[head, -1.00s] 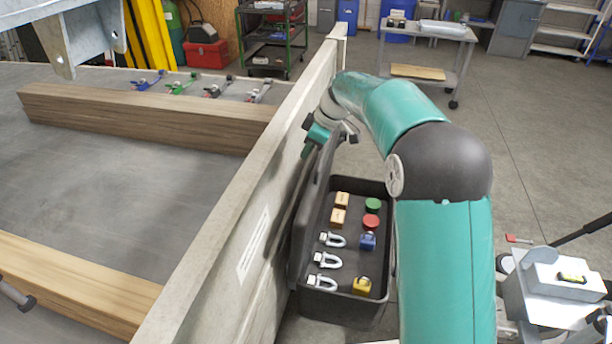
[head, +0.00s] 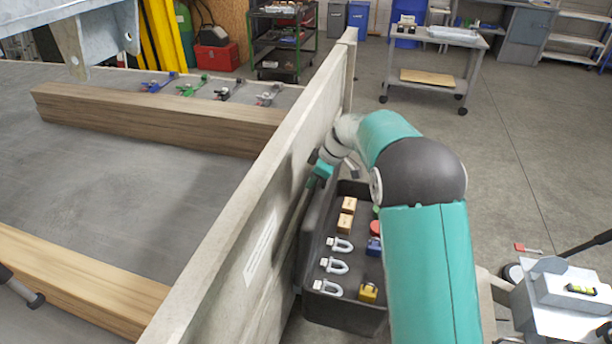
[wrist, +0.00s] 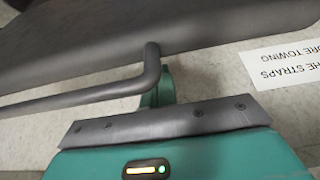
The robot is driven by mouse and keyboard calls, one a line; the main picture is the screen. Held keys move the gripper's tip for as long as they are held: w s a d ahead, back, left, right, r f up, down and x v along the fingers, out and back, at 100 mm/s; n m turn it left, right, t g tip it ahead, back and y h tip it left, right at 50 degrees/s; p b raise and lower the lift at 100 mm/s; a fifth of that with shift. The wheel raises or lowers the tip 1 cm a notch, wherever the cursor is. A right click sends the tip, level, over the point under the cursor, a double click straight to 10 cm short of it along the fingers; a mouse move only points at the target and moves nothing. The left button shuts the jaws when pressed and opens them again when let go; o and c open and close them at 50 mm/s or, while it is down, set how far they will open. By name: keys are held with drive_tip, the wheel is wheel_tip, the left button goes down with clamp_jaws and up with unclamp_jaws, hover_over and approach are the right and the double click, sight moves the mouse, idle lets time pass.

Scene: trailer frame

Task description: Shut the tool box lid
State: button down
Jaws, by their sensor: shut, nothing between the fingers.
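The dark grey tool box (head: 330,311) stands on the floor against the right side of the trailer wall, open at the top. Its lid (head: 307,215) stands up along the box's left side, close to the wall. My gripper (head: 319,172) is low at the far end of the lid, by the wall; its fingertips are hard to see there. In the wrist view, my teal gripper (wrist: 157,92) is shut and empty beside a bent dark bar (wrist: 100,95), with a dark panel (wrist: 140,30) beyond. I cannot tell whether they touch. My arm hides the box's right part.
The box holds shackles (head: 336,266), wooden blocks (head: 346,222), a yellow padlock (head: 368,292) and a blue one (head: 373,247). The pale trailer wall (head: 225,235) borders it on the left. Open floor (head: 540,160) lies to the right.

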drive_tip(key=shift+d, duration=0.2)
drive_tip(key=shift+s+d, duration=0.1)
drive_tip(key=shift+d, duration=0.05)
